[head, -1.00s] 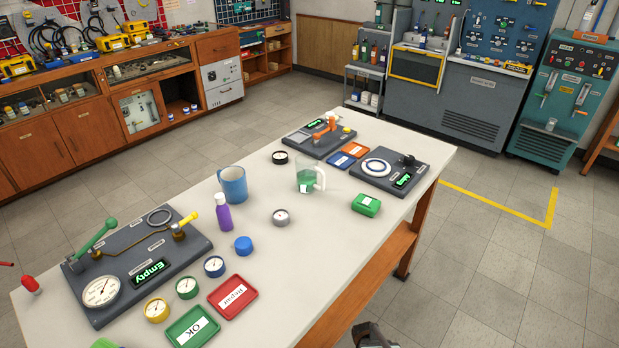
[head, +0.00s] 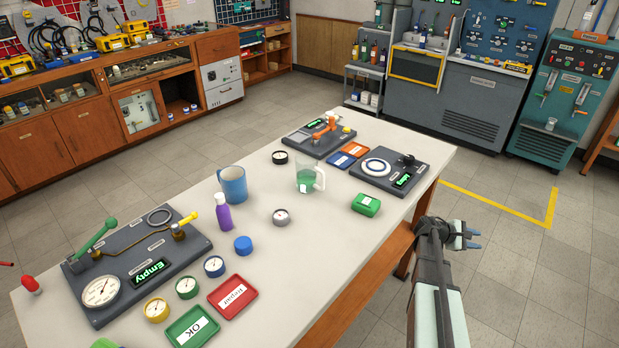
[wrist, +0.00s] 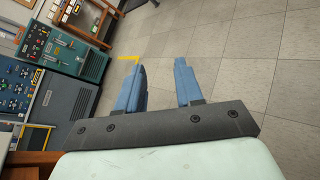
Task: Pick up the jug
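The jug (head: 309,177) is clear, with green liquid in its lower part and a handle on its right side. It stands upright on the white bench top, right of the blue mug. My gripper (head: 476,240) is off the bench's right edge in the head view, over the floor and well apart from the jug. In the wrist view my gripper (wrist: 160,85) has its two blue fingers spread with nothing between them. The jug is not in the wrist view.
A tester with a round plate (head: 390,172) lies by the right edge. Bare bench top (head: 310,250) lies in front.

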